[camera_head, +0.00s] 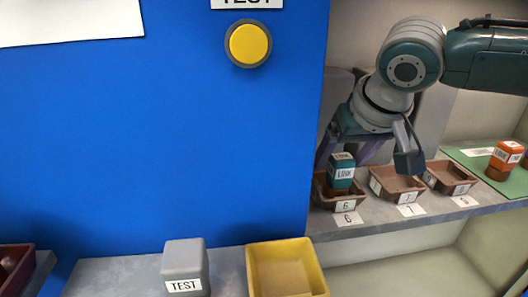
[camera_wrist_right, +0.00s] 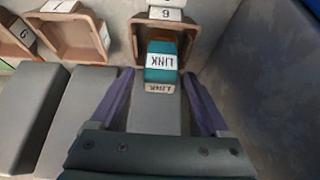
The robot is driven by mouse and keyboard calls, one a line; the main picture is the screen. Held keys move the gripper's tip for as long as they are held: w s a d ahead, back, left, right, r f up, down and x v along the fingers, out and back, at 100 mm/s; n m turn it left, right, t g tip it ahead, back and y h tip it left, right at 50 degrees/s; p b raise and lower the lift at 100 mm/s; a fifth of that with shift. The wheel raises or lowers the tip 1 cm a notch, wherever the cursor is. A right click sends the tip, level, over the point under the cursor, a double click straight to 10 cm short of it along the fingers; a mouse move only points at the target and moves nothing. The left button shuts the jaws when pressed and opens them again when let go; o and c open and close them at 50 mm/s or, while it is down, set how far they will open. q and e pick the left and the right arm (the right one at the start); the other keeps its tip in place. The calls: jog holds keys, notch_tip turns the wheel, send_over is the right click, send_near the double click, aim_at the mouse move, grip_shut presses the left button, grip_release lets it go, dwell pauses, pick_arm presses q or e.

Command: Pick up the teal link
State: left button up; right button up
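The teal link (camera_head: 341,172) stands in the brown tray (camera_head: 322,190) labelled 6, on the shelf at the right. It also shows in the right wrist view (camera_wrist_right: 160,62), with its LINK label facing the camera. My right gripper (camera_head: 347,158) is open, its two purple fingers spread. In the wrist view the link appears centred between the fingertips (camera_wrist_right: 159,76), with gaps at both sides. I see no contact, and the exact depth between fingertips and link is hard to tell. My left gripper is not in view.
An empty brown tray (camera_head: 397,187) labelled 7 and another tray (camera_head: 450,180) stand to the right. An orange link (camera_head: 506,157) is on a green mat (camera_head: 468,159). A blue panel (camera_head: 180,140) with a yellow button (camera_head: 249,44) borders the shelf. A grey TEST block (camera_head: 185,262) and yellow bin (camera_head: 286,254) stand in front.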

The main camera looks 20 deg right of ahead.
grip_shut()
dwell(0.4)
